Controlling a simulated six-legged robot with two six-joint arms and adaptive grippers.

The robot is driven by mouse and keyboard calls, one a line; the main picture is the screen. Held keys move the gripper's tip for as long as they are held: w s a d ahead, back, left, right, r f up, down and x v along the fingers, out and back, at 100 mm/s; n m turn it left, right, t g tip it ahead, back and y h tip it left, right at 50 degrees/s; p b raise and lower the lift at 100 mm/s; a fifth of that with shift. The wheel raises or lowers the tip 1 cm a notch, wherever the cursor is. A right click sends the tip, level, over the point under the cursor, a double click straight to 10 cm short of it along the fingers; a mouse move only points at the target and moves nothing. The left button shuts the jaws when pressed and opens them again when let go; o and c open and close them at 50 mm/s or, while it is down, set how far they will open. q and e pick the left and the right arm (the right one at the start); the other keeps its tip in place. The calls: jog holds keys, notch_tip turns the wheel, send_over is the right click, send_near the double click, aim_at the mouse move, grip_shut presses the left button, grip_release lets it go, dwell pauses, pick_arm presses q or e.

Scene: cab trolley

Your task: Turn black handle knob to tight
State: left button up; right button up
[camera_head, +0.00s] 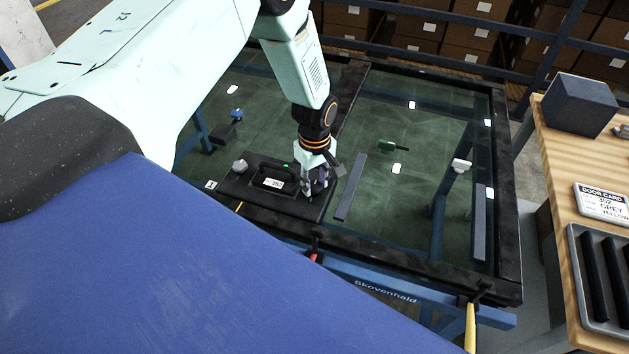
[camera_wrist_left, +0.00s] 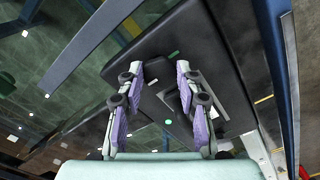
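A black panel (camera_head: 228,189) sits at the near left of the glass-topped frame. It carries a raised black handle housing (camera_head: 268,178) with a white number label. My left gripper (camera_head: 317,188) points down over the right end of this panel, just right of the housing. In the left wrist view, its purple-padded fingers (camera_wrist_left: 158,76) stand apart over the panel (camera_wrist_left: 228,75), with a dark gap between them. A small green mark (camera_wrist_left: 174,55) shows near the fingertips. I cannot make out the knob itself clearly; the fingers cover that area. My right gripper is not in view.
A light grey knob (camera_head: 240,165) stands at the panel's left. A green-handled tool (camera_head: 388,146) and another grey knob (camera_head: 461,165) are further right.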

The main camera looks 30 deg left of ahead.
pick_arm(q)
jog(key=c, duration=0.6)
jog(key=shift+o, duration=0.2)
